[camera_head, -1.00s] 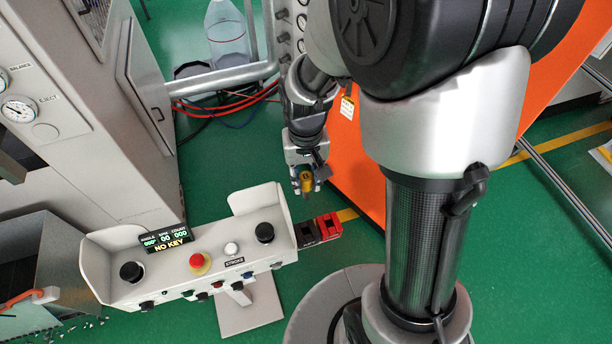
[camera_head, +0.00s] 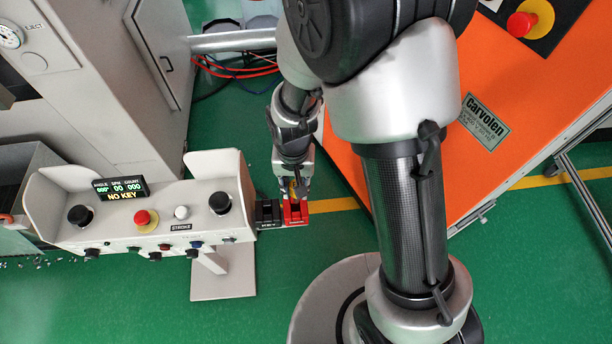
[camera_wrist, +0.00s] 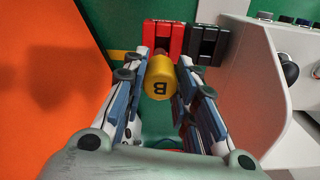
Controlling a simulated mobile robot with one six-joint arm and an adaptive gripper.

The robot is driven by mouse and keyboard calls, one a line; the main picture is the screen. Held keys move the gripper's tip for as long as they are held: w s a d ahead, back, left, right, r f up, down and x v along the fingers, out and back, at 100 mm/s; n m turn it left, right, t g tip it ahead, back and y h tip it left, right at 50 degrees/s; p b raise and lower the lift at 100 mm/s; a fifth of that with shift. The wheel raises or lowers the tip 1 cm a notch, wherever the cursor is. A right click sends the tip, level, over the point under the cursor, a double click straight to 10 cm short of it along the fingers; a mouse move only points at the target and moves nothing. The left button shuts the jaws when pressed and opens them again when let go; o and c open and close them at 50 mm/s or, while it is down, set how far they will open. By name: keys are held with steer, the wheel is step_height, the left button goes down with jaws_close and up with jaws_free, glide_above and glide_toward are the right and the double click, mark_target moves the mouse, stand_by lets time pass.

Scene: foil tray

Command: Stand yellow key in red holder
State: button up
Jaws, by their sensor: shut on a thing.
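The yellow key (camera_wrist: 159,80) is between the fingers of my gripper (camera_wrist: 160,75) in the wrist view, with a dark letter B on its round head. My gripper (camera_head: 294,188) is shut on it. The red holder (camera_wrist: 165,36) lies just beyond the key in the wrist view, and the key's far end overlaps it in the picture. In the head view the key is a small yellow patch (camera_head: 293,186) right above the red holder (camera_head: 295,212). The fingers partly hide the key there, and I cannot tell whether its tip is inside the holder.
A black holder (camera_head: 267,213) sits beside the red one, on the side of the white control console (camera_head: 150,222). The console display (camera_head: 120,190) reads NO KEY. An orange machine (camera_head: 500,110) stands to the right. Green floor is open below the holders.

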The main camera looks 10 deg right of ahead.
mark_target(295, 199)
steer(key=shift+a+f+b, duration=0.3)
steer(key=shift+f, duration=0.1)
steer(key=shift+d+f+b, duration=0.1)
steer(key=shift+f+b, duration=2.35)
steer(key=shift+f, duration=0.7)
steer(key=o, duration=1.2)
step_height(295, 199, up, 12)
steer(key=shift+f, duration=0.25)
steer(key=shift+r, duration=0.3)
